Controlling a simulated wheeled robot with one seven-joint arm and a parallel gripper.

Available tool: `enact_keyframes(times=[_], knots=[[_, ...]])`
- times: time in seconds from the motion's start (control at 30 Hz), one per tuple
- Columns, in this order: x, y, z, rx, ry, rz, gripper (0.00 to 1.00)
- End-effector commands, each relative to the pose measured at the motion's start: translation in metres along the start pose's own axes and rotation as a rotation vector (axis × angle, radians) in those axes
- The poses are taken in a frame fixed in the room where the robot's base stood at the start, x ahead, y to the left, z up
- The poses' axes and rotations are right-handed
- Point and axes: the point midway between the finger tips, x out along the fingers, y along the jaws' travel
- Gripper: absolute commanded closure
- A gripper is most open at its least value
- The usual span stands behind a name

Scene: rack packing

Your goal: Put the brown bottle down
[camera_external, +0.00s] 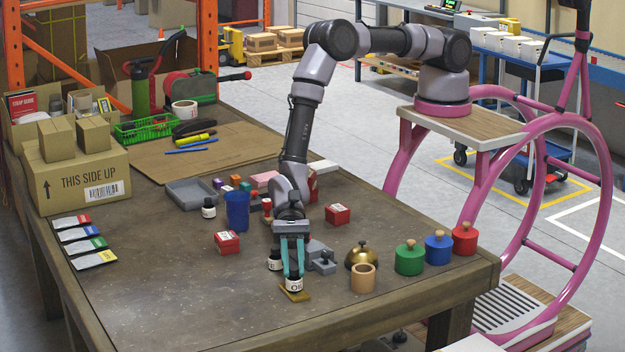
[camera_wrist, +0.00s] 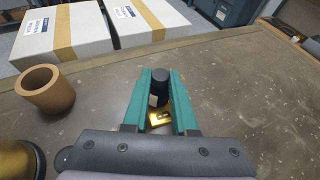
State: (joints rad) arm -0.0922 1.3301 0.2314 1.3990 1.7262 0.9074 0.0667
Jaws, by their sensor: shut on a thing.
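My gripper (camera_external: 293,274) points down near the front edge of the table, its teal fingers shut around a small dark-capped bottle with a white label (camera_external: 294,285). The bottle is upright, and its base is at or just above a small yellow-brown plate (camera_external: 295,296); I cannot tell whether it touches. In the wrist view the bottle's black cap (camera_wrist: 160,80) shows between the teal fingers (camera_wrist: 161,100), with the shiny gold plate (camera_wrist: 161,118) by it. The brown of the bottle's glass is too small to make out.
A brass bell (camera_external: 361,257), a tan cup (camera_external: 363,278) and a red box (camera_external: 227,242) are nearby. The table's front left is clear.

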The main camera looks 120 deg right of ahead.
Motion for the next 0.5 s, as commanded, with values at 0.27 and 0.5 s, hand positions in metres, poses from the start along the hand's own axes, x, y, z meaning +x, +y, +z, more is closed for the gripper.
enact_keyframes(times=[0.27,0.5], knots=[[0.0012,-0.0001,-0.0025,0.0,-0.001,0.0,0.71],[0.001,0.0,-0.0022,0.0,0.0,0.0,0.44]])
